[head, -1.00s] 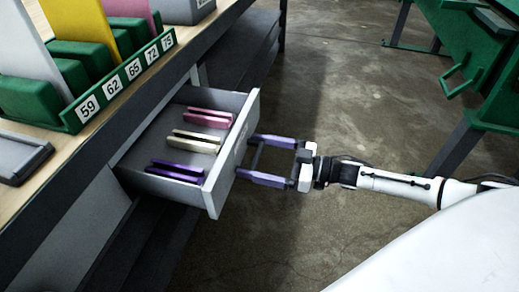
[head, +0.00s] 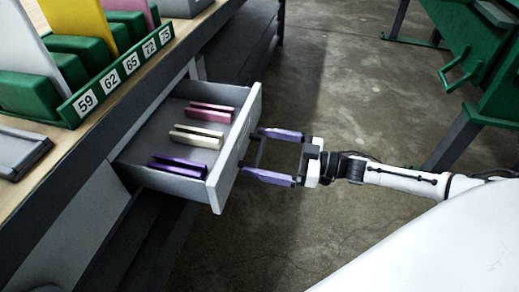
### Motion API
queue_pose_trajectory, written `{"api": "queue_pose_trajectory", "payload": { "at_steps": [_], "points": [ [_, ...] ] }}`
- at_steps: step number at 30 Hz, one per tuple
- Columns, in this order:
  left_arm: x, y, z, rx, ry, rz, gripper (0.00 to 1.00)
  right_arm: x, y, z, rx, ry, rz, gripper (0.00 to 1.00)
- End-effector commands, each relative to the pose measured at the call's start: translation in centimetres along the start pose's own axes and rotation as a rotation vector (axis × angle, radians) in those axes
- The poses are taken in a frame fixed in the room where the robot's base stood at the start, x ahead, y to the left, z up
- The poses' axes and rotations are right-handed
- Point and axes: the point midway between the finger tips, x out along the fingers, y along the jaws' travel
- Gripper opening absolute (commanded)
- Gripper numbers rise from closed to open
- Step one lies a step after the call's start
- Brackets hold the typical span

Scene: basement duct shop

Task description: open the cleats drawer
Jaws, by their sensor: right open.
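The cleats drawer (head: 223,168) is pulled out from under the workbench. Inside lie a pink cleat (head: 211,111), a cream cleat (head: 196,138) and a purple cleat (head: 179,168). My right gripper (head: 254,152) is in front of the drawer's front panel, to its right. Its two purple fingers are apart, one above the other in the picture, and their tips are at or close to the panel around the handle (head: 243,146). I cannot tell whether they touch it. My left gripper is not in view.
The workbench top (head: 100,125) at left carries a green rack (head: 120,75) with numbered slots and colored sheets, and a grey tray (head: 20,150). A green machine (head: 490,60) on legs stands at upper right. Bare concrete floor lies between them.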

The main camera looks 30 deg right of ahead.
Motion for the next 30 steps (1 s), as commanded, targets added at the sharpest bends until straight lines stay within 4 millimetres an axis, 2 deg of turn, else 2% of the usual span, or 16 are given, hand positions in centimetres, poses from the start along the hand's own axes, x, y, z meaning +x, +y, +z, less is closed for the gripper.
{"api": "queue_pose_trajectory", "payload": {
  "at_steps": [5,9,15,20,30],
  "points": [
    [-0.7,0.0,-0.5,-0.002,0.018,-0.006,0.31,-3.5,0.0,0.0,0.002,-0.006,0.001,1.00],
    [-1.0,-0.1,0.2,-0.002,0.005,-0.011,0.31,-6.2,0.0,0.0,0.003,-0.006,0.000,1.00],
    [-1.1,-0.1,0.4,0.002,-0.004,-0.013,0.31,-8.8,0.0,0.0,0.001,-0.003,0.000,1.00],
    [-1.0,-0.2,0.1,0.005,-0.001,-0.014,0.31,-9.3,0.0,0.0,0.001,-0.001,-0.001,1.00],
    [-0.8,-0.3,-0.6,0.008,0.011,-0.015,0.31,-9.3,0.0,0.0,0.000,-0.001,-0.001,1.00]
  ]
}}
